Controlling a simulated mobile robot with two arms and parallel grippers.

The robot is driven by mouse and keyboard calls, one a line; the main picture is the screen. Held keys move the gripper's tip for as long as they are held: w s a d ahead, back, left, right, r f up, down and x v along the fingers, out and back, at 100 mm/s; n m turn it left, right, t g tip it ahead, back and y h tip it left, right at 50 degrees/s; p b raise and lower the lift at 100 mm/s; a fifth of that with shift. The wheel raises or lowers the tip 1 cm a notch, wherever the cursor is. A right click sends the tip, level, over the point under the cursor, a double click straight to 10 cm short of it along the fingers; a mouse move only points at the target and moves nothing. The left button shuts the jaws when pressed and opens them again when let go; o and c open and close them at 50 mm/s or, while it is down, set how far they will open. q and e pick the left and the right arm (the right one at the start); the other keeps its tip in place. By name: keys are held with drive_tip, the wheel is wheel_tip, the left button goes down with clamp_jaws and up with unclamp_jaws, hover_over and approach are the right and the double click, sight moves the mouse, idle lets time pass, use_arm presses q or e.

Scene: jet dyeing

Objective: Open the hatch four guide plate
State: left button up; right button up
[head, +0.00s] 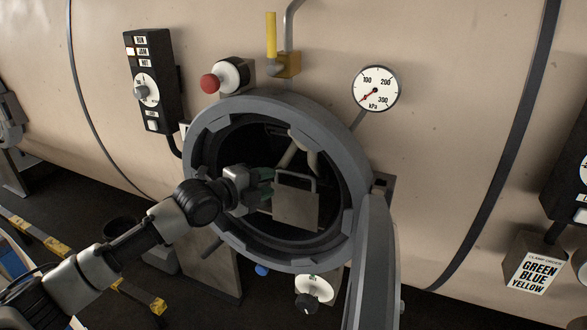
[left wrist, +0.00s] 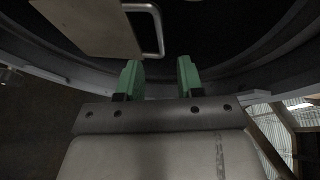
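The guide plate (head: 295,208) is a flat beige-grey plate with a looped bar handle (head: 296,175) at its top, inside the round hatch opening. In the left wrist view the plate (left wrist: 85,25) and its pale handle (left wrist: 158,30) lie just beyond the fingertips. My left gripper (head: 266,182) has green fingers and reaches into the opening, just left of the handle. In the left wrist view the fingers (left wrist: 160,72) are apart with nothing between them. Any contact with the handle cannot be made out. My right gripper is not in view.
The grey hatch ring (head: 229,108) surrounds the opening. Its thick door (head: 376,270) stands swung open at the lower right. A red knob (head: 210,83), a yellow-handled valve (head: 271,38), a pressure gauge (head: 376,88) and a control box (head: 152,80) are around it. The hatch interior is dark.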

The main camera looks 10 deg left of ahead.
sight(292, 175)
use_arm(q)
drive_tip(key=p+x, duration=0.2)
drive_tip(key=x, duration=0.6)
drive_tip(key=shift+r, duration=0.15)
drive_tip(key=shift+w+d, duration=0.3)
drive_tip(key=shift+w, duration=0.1)
drive_tip(key=shift+w+f, duration=0.15)
drive_tip(key=shift+f, duration=0.05)
clamp_jaws()
